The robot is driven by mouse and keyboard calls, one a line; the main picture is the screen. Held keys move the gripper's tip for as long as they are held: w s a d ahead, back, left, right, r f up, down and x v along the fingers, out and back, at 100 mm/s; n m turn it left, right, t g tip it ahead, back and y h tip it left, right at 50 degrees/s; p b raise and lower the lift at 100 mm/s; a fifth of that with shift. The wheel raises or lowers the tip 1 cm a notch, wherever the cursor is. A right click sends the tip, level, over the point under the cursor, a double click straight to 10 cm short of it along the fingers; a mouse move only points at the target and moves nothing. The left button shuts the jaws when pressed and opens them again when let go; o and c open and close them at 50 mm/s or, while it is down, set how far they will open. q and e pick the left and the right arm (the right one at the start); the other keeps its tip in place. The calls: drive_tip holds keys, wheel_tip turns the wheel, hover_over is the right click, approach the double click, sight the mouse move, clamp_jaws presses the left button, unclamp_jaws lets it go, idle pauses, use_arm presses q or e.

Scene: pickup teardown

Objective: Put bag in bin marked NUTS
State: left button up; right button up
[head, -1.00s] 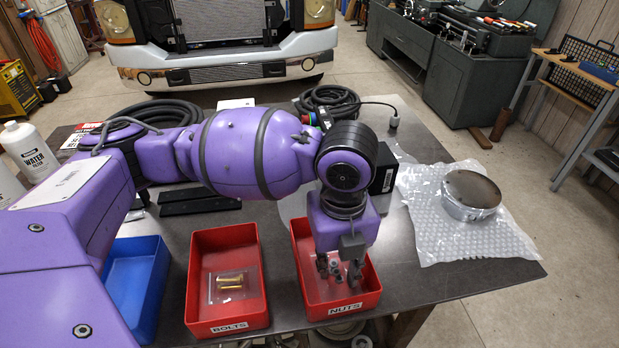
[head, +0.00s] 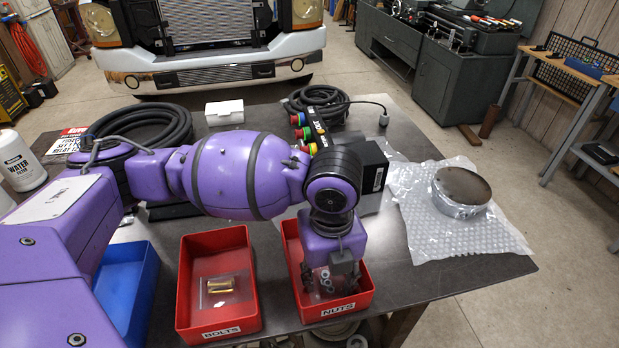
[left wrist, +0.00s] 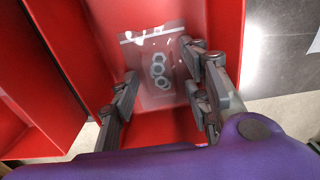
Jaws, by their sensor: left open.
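A clear bag of metal nuts (left wrist: 157,72) lies inside the red bin marked NUTS (head: 361,303), seemingly on its floor. In the head view the bag (head: 325,281) shows partly between my fingers. My left gripper (head: 331,280) is open and points down into this bin. In the left wrist view its fingers (left wrist: 163,98) stand apart on either side of the bag's lower part, and I see no grip on it. The bag's contact with the floor is hard to judge. My right gripper is not in view.
The red BOLTS bin (head: 182,295), with a bag of bolts (head: 222,289), stands just left. A blue bin (head: 150,284) is further left, partly behind my arm. A metal disc-shaped part (head: 462,192) sits on bubble wrap (head: 420,222) at right. Black hoses lie behind.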

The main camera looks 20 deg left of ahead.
sight(326, 278)
use_arm(q)
wheel_tip(326, 278, up, 12)
drive_tip(key=p, duration=0.1)
drive_tip(key=shift+r, duration=0.2)
idle(0.5)
